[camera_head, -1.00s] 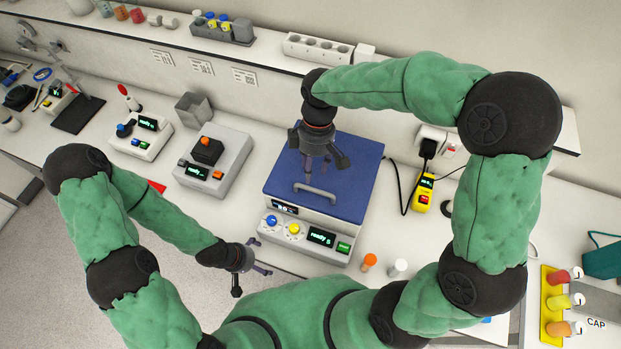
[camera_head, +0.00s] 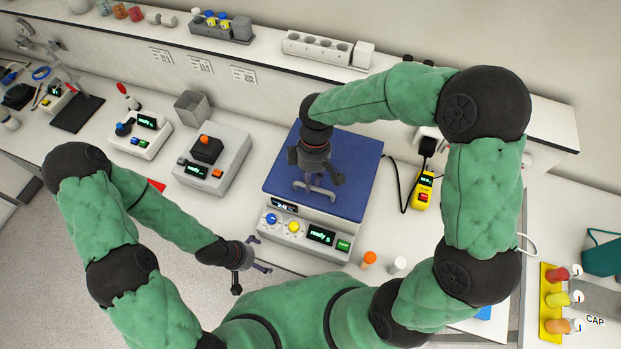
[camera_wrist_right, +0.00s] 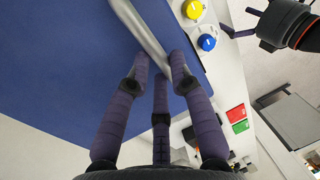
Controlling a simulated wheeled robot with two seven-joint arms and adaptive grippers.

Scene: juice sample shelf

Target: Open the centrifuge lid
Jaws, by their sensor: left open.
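The centrifuge (camera_head: 308,226) stands on the bench with its blue lid (camera_head: 350,165) lying flat and closed. A grey bar handle (camera_head: 316,194) sits near the lid's front edge, partly covered by my right gripper. My right gripper (camera_head: 314,186) points down over the handle. In the right wrist view its purple fingers (camera_wrist_right: 160,70) are spread, with the handle (camera_wrist_right: 138,32) running in between the tips; contact is not clear. My left gripper (camera_head: 258,254) is open and empty, in front of the bench edge, left of the centrifuge.
A grey device (camera_head: 213,160) with an orange knob stands left of the centrifuge. A yellow meter (camera_head: 422,190) with a cable lies to its right. An orange-capped vial (camera_head: 369,258) and a white one (camera_head: 398,264) stand near its front right corner. A raised shelf runs behind.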

